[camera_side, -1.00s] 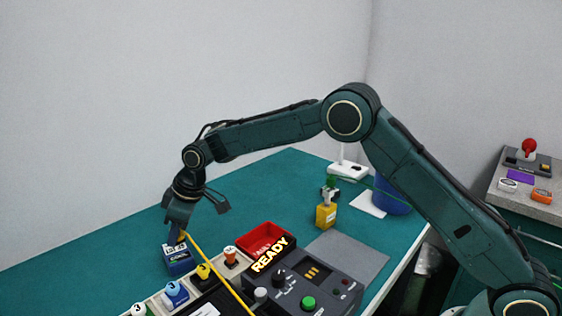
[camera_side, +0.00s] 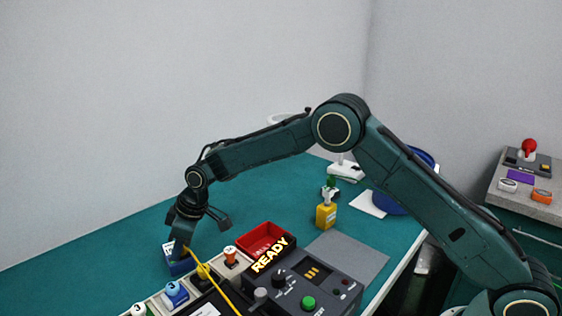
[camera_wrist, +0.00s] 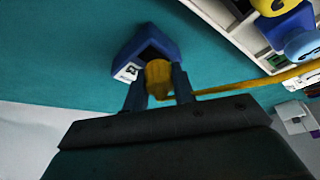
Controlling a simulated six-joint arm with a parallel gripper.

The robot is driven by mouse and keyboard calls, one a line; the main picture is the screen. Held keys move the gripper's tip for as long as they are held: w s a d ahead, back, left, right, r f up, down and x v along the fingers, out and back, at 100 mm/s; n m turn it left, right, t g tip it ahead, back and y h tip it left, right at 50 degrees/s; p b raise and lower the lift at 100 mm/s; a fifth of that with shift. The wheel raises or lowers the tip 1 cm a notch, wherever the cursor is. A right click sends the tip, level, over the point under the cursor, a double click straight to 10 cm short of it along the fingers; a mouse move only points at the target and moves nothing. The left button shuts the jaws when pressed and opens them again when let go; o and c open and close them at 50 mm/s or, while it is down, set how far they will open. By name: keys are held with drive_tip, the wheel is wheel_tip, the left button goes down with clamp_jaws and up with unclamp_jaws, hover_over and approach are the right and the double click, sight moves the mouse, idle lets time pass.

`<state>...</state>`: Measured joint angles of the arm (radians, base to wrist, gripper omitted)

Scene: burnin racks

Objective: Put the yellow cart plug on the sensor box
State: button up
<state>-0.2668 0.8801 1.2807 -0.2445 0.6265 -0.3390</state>
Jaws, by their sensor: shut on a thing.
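My gripper (camera_side: 181,247) is shut on the yellow cart plug (camera_wrist: 158,77), which shows between the two fingers in the wrist view. The yellow cable (camera_side: 217,282) runs from the plug toward the lower right in the side view. The blue sensor box (camera_side: 178,267) with a white label sits on the teal table. In the wrist view the box (camera_wrist: 142,47) is just beyond the fingertips, with its dark opening facing the plug. The plug's front end is at that opening; I cannot tell how deep it sits. In the side view my fingers partly cover box and plug.
A rack with several coloured plugs stands nearby, including an orange-topped one (camera_side: 231,256). A yellow bottle (camera_side: 326,216) stands farther back. The table left of the box is clear.

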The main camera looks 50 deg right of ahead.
drive_tip(key=shift+f, duration=0.15)
drive_tip(key=o, duration=1)
drive_tip(key=shift+v, duration=6.2)
